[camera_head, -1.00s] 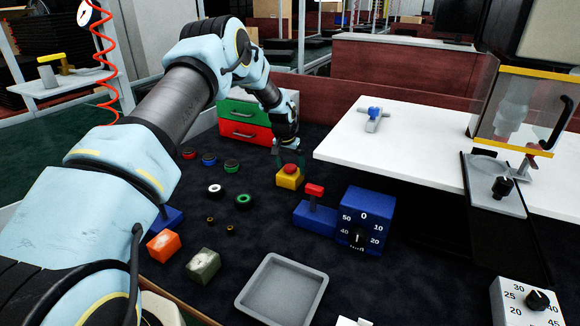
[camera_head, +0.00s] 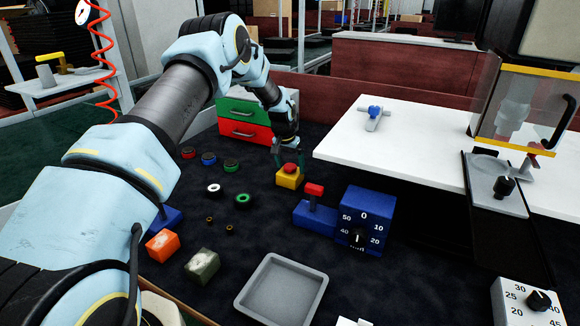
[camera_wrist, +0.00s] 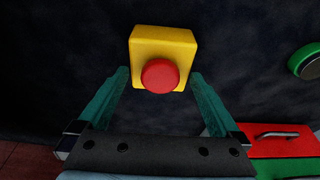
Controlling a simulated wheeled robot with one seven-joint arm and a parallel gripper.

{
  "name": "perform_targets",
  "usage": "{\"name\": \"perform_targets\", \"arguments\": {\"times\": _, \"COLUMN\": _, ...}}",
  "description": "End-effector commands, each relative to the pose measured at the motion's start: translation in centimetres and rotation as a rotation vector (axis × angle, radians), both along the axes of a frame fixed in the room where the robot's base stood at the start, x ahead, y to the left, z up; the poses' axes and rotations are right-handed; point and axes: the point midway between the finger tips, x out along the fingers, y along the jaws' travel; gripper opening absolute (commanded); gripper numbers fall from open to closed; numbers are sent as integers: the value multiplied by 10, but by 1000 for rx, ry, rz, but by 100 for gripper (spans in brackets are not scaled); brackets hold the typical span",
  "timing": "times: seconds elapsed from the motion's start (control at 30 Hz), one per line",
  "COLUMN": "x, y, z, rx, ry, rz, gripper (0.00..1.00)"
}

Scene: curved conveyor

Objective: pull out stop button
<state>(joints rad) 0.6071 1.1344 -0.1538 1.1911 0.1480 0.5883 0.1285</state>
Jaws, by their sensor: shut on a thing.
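The stop button is a red round knob (camera_head: 290,169) on a yellow box (camera_head: 288,182), which sits on the dark bench top. In the wrist view the red knob (camera_wrist: 160,75) faces the camera in front of the yellow box (camera_wrist: 163,42). My gripper (camera_head: 289,165) is at the button, with one teal finger on each side of the knob. The exact contact of the fingertips is hard to see.
A blue box with a red-topped lever (camera_head: 315,215) and a blue dial box (camera_head: 366,216) stand close on the right. Green and red drawers (camera_head: 245,132) stand behind. Several rings (camera_head: 243,198) lie to the left. A grey tray (camera_head: 243,305) is in front.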

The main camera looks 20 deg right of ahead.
Motion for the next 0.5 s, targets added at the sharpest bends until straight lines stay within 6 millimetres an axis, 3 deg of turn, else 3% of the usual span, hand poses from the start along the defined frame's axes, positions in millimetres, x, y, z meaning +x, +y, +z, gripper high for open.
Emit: {"name": "perform_targets", "arguments": {"times": 0.5, "x": 2, "y": -5, "z": 4, "rx": -13, "ry": -8, "rz": -1, "gripper": 44}}
